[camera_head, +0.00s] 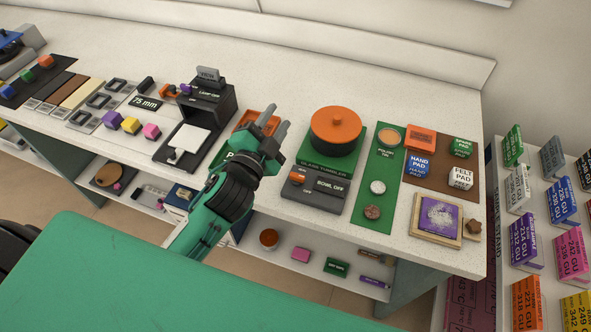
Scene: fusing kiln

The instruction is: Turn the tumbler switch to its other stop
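The tumbler switch is a dark grey box (316,189) with an orange knob (298,177) at its left and a label reading "BOWL OFF". It sits at the bench's front edge, just in front of the glass tumbler (335,132), which has an orange lidded bowl on a green base. My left gripper (273,123) is above the bench, to the left of the switch and farther back in the picture. Its two grey fingers are apart with nothing between them. It appears not to touch the switch. My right gripper is out of view.
A black lamp stand (203,112) is left of my gripper. An orange tray (262,122) is partly hidden behind it. A green strip (370,212) with small discs and a brown mat (411,177) with pads lie right. A shelf of labelled boxes (525,240) stands far right.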

